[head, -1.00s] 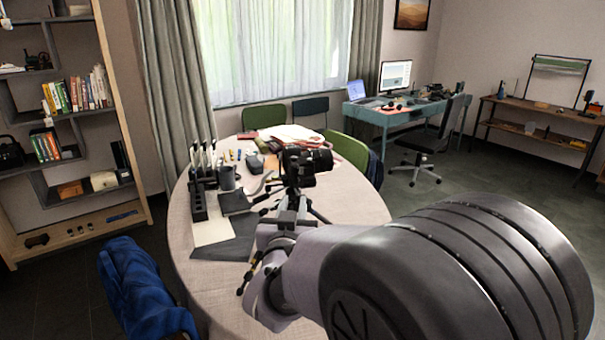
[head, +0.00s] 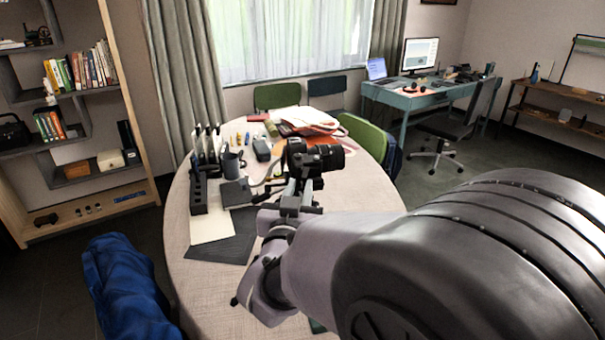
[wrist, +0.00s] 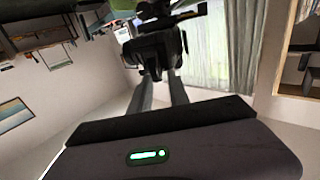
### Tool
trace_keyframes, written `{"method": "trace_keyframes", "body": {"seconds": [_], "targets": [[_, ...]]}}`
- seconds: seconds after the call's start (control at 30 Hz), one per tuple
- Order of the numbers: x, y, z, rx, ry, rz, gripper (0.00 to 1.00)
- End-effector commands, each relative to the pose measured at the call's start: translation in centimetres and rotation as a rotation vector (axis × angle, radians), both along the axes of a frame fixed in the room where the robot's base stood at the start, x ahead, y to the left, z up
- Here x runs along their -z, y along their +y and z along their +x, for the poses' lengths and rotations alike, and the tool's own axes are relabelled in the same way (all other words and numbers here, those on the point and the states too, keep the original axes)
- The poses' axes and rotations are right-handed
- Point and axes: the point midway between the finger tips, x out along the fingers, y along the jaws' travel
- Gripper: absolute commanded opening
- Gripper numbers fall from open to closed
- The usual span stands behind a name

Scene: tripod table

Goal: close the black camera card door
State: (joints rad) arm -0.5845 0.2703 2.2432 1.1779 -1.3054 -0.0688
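The black camera (head: 316,158) sits upright above the round table, with its lens pointing right. In the wrist view the camera (wrist: 156,46) appears upside down, dark, just beyond my fingertips. I cannot make out its card door or whether that is open. My gripper (head: 298,190) is just in front of the camera's near lower side. In the wrist view my gripper (wrist: 162,80) shows two grey fingers apart with a clear gap and nothing between them. I cannot tell whether a fingertip touches the camera.
The round table (head: 365,199) holds a black rack (head: 199,192), a dark mug (head: 232,164), and papers. Green chairs stand behind, one (head: 363,135) close to the table's right side. A blue cloth-covered thing (head: 122,287) is at the lower left. The table's right side is bare.

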Motion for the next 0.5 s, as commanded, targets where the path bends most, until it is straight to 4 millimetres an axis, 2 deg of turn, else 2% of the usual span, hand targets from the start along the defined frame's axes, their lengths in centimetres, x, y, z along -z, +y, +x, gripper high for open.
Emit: {"method": "trace_keyframes", "body": {"seconds": [0.03,0.1,0.5], "targets": [[0.0,0.0,0.01,0.0,0.0,0.0,0.1],[0.0,0.0,0.01,0.0,0.0,0.0,0.0],[0.0,0.0,0.02,0.0,0.0,0.0,0.0]]}}
